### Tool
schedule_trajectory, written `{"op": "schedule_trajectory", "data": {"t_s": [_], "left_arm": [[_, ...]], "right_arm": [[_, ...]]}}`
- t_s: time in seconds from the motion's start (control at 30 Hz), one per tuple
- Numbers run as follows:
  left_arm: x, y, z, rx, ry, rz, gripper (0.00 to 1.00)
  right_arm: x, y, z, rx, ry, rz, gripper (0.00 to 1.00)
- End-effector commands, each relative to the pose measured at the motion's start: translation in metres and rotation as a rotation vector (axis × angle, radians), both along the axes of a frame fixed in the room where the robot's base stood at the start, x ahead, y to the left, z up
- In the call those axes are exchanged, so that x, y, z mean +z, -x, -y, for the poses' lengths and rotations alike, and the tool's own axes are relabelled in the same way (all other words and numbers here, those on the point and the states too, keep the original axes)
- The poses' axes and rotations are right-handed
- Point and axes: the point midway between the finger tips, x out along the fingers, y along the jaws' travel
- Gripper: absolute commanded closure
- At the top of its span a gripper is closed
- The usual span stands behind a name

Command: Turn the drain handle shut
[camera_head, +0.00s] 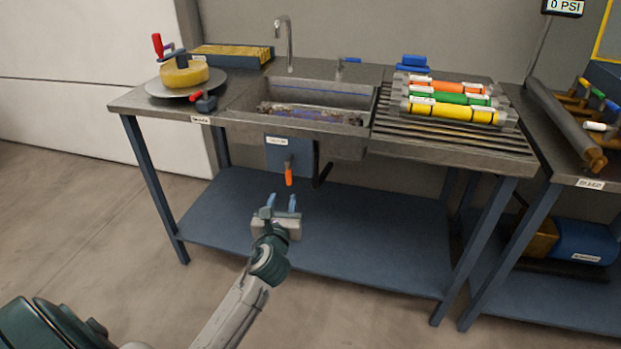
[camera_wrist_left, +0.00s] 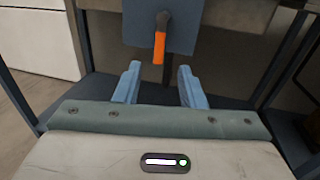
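The drain handle (camera_head: 288,175) has an orange grip and hangs pointing down from a blue plate (camera_head: 277,155) under the front of the metal sink (camera_head: 310,112). In the left wrist view the orange handle (camera_wrist_left: 159,48) hangs from a dark pivot on the blue plate (camera_wrist_left: 185,35). My left gripper (camera_head: 282,202) is open and empty, just below and in front of the handle. In the left wrist view its two blue fingers (camera_wrist_left: 157,85) stand apart, with the handle beyond and between them, not touching. My right gripper is not in view.
A dark drain pipe (camera_head: 322,175) hangs just right of the handle. A blue lower shelf (camera_head: 340,240) spans the table legs. The floor in front is clear.

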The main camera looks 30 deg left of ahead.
Motion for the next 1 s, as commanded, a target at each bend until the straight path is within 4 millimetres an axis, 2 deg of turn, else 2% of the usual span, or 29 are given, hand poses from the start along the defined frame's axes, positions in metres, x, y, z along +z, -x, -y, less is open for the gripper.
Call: {"op": "schedule_trajectory", "data": {"t_s": [0.17, 0.5, 0.63, 0.8, 1.0], "left_arm": [[0.005, -0.012, -0.006, 0.002, -0.024, 0.003, 0.63], [0.004, -0.070, -0.032, 0.001, -0.020, 0.003, 0.63], [0.004, -0.086, -0.040, 0.001, -0.017, 0.002, 0.63], [0.004, -0.096, -0.044, 0.000, -0.017, 0.002, 0.63], [0.004, -0.098, -0.045, 0.000, -0.017, 0.002, 0.63]], "right_arm": [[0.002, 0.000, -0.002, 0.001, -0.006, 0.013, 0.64], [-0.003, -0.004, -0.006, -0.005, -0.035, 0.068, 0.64], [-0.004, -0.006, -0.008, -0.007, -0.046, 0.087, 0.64], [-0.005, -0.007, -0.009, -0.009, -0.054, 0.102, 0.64], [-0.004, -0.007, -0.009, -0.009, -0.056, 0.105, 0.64]]}}
